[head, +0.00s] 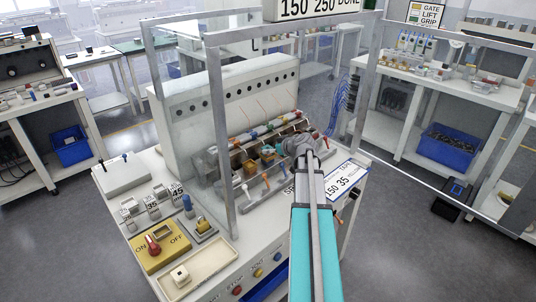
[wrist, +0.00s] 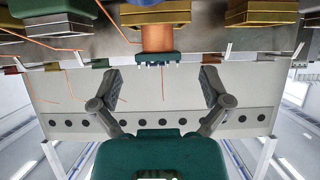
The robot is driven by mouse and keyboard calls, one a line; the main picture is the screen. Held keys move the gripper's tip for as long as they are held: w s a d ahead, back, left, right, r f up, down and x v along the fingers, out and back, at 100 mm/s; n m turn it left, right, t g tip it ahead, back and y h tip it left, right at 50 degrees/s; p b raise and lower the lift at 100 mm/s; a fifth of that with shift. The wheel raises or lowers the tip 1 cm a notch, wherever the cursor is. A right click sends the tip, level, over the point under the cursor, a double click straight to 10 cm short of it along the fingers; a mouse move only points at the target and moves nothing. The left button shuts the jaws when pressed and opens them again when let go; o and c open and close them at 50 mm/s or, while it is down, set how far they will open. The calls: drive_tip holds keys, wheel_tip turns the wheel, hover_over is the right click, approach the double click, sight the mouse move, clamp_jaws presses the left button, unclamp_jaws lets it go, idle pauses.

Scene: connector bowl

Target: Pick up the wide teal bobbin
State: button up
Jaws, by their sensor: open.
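In the wrist view a part with a dark teal, pin-edged flange (wrist: 156,58) and a copper-coloured winding hangs at top centre, in front of the rack. It looks like the teal bobbin, but its width against the others is hard to judge. My gripper (wrist: 162,88) is open, with its two grey fingers spread on either side below that part. Nothing is between the fingertips. In the head view my gripper (head: 298,147) is over the right part of the bench rack. A small teal piece (head: 249,167) shows among the bins there, too small to identify.
Gold blocks (wrist: 261,13) and thin orange wires run along the top of the wrist view. A white panel with a row of holes (head: 250,93) stands behind the rack. A clear guard with grey posts (head: 222,150) encloses the bench. A cream tray (head: 197,272) lies at the front.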

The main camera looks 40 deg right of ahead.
sight(267, 147)
drive_tip(key=shift+b+x, duration=0.6)
drive_tip(key=shift+x, duration=1.1)
drive_tip(key=shift+s, duration=0.1)
drive_tip(key=shift+c, duration=0.2)
drive_tip(key=c, duration=1.2)
drive_tip(key=shift+o, duration=0.2)
drive_tip(key=shift+r, duration=0.1)
wheel_tip(267, 147, up, 3)
drive_tip(key=p, duration=0.3)
drive_tip(key=shift+f, duration=0.25)
drive_tip(key=s+d+r+p, duration=0.6)
drive_tip(key=s+r+p, duration=0.4)
drive_tip(key=s, duration=0.2)
drive_tip(key=shift+d+r, duration=0.15)
drive_tip(key=shift+d, duration=0.25)
